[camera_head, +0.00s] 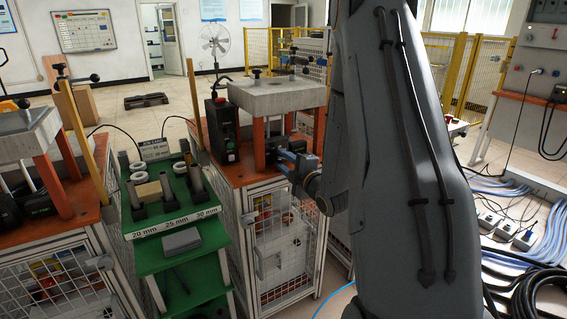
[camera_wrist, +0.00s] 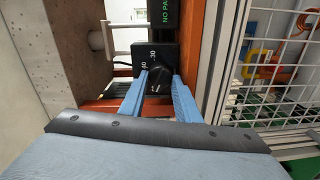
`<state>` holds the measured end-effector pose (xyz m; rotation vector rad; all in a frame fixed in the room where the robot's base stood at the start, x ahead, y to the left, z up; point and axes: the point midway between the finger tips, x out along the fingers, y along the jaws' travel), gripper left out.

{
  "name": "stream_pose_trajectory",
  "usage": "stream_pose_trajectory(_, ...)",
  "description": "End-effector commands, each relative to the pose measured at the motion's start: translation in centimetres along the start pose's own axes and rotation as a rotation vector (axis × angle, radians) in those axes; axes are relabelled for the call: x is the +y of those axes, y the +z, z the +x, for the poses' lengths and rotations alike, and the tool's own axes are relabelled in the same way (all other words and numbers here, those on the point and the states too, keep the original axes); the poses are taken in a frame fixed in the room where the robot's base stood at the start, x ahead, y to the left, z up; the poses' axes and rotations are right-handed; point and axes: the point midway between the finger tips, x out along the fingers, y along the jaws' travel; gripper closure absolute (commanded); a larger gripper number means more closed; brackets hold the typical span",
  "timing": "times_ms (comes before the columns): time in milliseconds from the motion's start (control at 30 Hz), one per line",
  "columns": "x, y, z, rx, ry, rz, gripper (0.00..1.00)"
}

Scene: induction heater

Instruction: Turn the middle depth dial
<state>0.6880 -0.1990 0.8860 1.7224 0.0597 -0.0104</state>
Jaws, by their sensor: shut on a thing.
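The depth dial (camera_wrist: 157,77) is a round black knob on a small black box with white numbers, of which 30 and 40 can be read. In the wrist view the two blue fingers of my gripper (camera_wrist: 160,82) lie on either side of the knob and are shut on it. In the head view my gripper (camera_head: 284,160) reaches in from the right, under the grey slab of the middle station, at the orange tabletop. The dial itself is hidden there by my gripper and the station's parts.
The middle station has a grey slab (camera_head: 277,95) on orange posts and a black control box (camera_head: 222,130) at its left. A green stand (camera_head: 170,226) marked 20, 25 and 30 mm stands to the left. A wire mesh door (camera_wrist: 281,62) is close to the right in the wrist view.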

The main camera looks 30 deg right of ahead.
Motion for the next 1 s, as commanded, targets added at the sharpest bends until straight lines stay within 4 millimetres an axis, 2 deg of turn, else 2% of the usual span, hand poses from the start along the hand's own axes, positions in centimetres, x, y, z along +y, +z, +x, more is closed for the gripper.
stream_pose_trajectory(267, -0.06, -0.04, -0.02, 0.001, -0.002, -0.001, 0.93)
stream_pose_trajectory(300, -0.06, -0.04, -0.02, 0.001, -0.002, 0.000, 0.66)
stream_pose_trajectory(400, -0.07, -0.03, -0.01, 0.001, -0.002, 0.000, 0.52)
stream_pose_trajectory(833, -0.37, -0.02, -0.07, -0.001, -0.008, 0.004, 0.52)
stream_pose_trajectory(1000, -0.30, -0.03, -0.12, 0.001, -0.010, 0.054, 0.52)
